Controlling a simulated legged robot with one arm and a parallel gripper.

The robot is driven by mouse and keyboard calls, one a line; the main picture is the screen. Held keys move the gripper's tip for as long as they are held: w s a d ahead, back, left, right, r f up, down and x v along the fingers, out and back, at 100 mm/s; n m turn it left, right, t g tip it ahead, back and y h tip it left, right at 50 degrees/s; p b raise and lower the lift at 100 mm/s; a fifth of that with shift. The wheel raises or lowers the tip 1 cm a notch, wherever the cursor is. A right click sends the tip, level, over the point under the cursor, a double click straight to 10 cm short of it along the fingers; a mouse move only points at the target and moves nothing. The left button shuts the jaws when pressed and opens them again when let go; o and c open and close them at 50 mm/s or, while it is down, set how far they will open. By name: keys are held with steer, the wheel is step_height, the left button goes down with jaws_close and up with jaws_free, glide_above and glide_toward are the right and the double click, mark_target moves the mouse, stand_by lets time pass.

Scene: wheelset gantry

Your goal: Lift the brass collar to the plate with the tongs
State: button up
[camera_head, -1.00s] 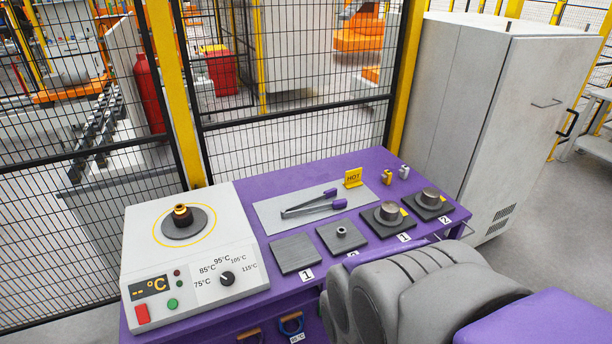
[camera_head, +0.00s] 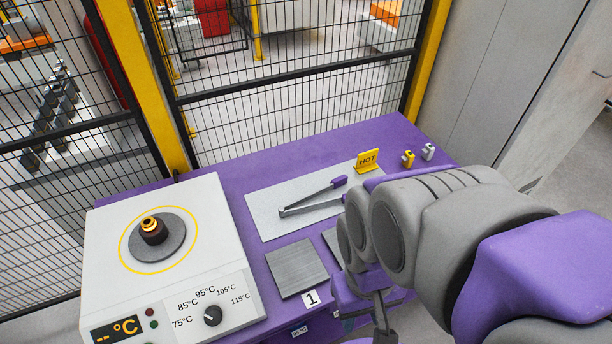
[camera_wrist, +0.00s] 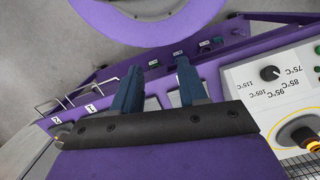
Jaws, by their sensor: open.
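The brass collar (camera_head: 150,224) sits at the top of a dark cylindrical post on the heater's round grey disc. It also shows at the right edge of the wrist view (camera_wrist: 309,137). The tongs (camera_head: 306,206) lie on a light grey mat, arms spread, with purple grips towards the right. A square grey plate (camera_head: 297,270) marked 1 lies in front of the mat. My gripper (camera_wrist: 157,72) shows two dark blue fingers apart with nothing between them. It is away from the tongs and the collar. My arm hides most of the plates to the right.
The white heater (camera_head: 205,285) with dial and display fills the table's left side. A yellow HOT sign (camera_head: 367,161) and two small clips (camera_head: 407,158) stand on the purple table's right side. A mesh fence (camera_head: 300,110) runs behind.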

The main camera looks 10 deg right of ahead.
steer(key=shift+s, duration=0.1)
steer(key=shift+o, duration=0.3)
steer(key=shift+d, duration=0.15)
steer(key=shift+o, duration=0.9)
steer(key=shift+d, duration=0.15)
steer(key=shift+o, duration=1.3)
steer(key=w+d+r+n+p, duration=0.1)
steer(key=w+n, duration=0.1)
steer(key=w, duration=0.5)
steer(key=w+d+n+p, duration=0.1)
steer(key=w+d+n, duration=0.1)
steer(key=w, duration=0.6)
steer(key=shift+r+t+h, duration=0.3)
steer(key=shift+r+h, duration=0.1)
steer(key=w+d+f+n+h+p, duration=0.1)
steer(key=w+n, duration=0.1)
steer(key=w, duration=0.4)
steer(key=w+d+f+n+p, duration=0.1)
steer(key=w+d+f+n, duration=0.15)
steer(key=w, duration=0.35)
steer(key=w+a+f+n+t+p, duration=0.1)
steer(key=w+a+f+n+p, duration=0.2)
steer(key=w+a+f+n, duration=0.3)
steer(key=w+f+n, duration=0.5)
steer(key=w+f, duration=0.3)
steer(key=w, duration=0.3)
steer(key=shift+w+f+n+y, duration=0.15)
steer(key=shift+n+y, duration=0.15)
steer(key=shift+n, duration=0.05)
